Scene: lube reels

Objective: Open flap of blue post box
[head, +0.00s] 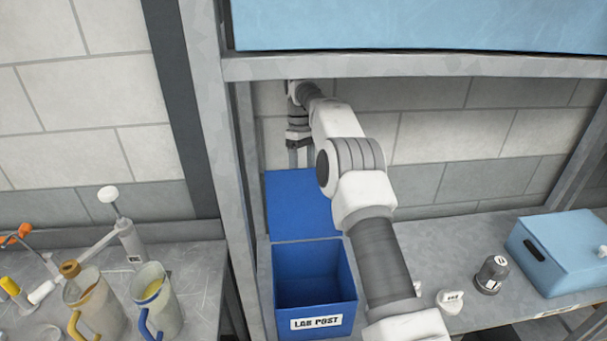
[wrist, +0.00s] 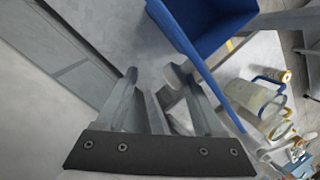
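The blue post box (head: 312,290), labelled "LAB POST", stands on the grey shelf with its top open and its inside showing. Its blue flap (head: 300,205) is raised at the back of the opening, tilted up and away. My gripper (head: 301,160) is at the flap's far upper edge, fingers pointing down and apart. In the wrist view the gripper (wrist: 163,88) is open, with nothing blue between its fingers. The blue post box (wrist: 208,22) is at the top there, with a thin blue edge, probably the flap, close to the right finger. I cannot tell whether they touch.
A grey post (head: 222,150) stands left of the box, and a shelf beam (head: 420,66) runs above my arm. A light blue case (head: 562,250) and a dark small bottle (head: 491,274) are to the right. Jugs (head: 157,300) stand on the left bench.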

